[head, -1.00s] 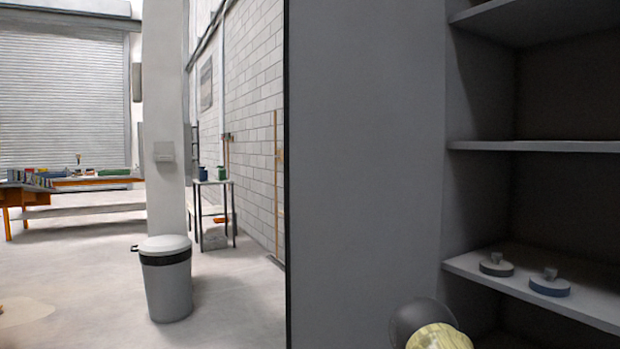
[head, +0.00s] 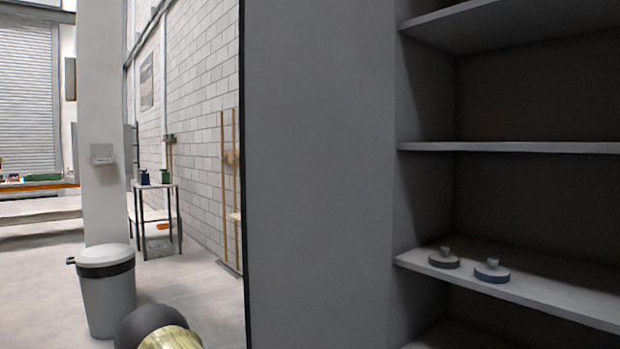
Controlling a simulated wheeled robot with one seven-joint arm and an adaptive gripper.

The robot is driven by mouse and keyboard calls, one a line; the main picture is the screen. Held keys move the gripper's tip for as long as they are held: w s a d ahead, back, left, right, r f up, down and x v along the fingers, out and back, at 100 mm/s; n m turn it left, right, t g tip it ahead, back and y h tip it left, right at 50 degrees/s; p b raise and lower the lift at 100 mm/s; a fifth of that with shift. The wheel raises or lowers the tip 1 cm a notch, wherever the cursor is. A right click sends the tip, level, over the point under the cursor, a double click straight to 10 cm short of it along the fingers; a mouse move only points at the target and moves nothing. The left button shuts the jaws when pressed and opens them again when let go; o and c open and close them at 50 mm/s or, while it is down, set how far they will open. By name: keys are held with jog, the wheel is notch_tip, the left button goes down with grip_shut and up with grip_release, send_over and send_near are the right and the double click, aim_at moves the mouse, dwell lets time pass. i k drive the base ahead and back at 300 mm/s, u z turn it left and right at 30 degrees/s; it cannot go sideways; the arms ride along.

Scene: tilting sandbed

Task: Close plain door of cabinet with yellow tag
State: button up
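A tall, plain grey panel (head: 318,180) stands upright in the middle of the head view; it looks like the cabinet's door, standing open. Its dark left edge faces the room. To its right is the dark, open inside of the cabinet with grey shelves (head: 510,147). No yellow tag shows in this view. A rounded black and yellowish part at the bottom left, left of the panel's edge, looks like part of my arm. It appears apart from the panel. My gripper is not in view.
Two small round knobbed objects, one dark (head: 444,259) and one blue (head: 492,271), sit on the lower shelf. A grey bin (head: 107,295) stands on the floor at the left, near a white column (head: 103,120). A small table (head: 155,205) stands by the brick wall. Floor between them looks clear.

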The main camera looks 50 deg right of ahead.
aim_at(316, 81)
jog(key=i, duration=4.2)
jog(key=z, duration=4.1)
jog(key=k, duration=0.4)
jog(key=z, duration=0.3)
jog(key=i, duration=1.65)
jog(key=u, duration=0.05)
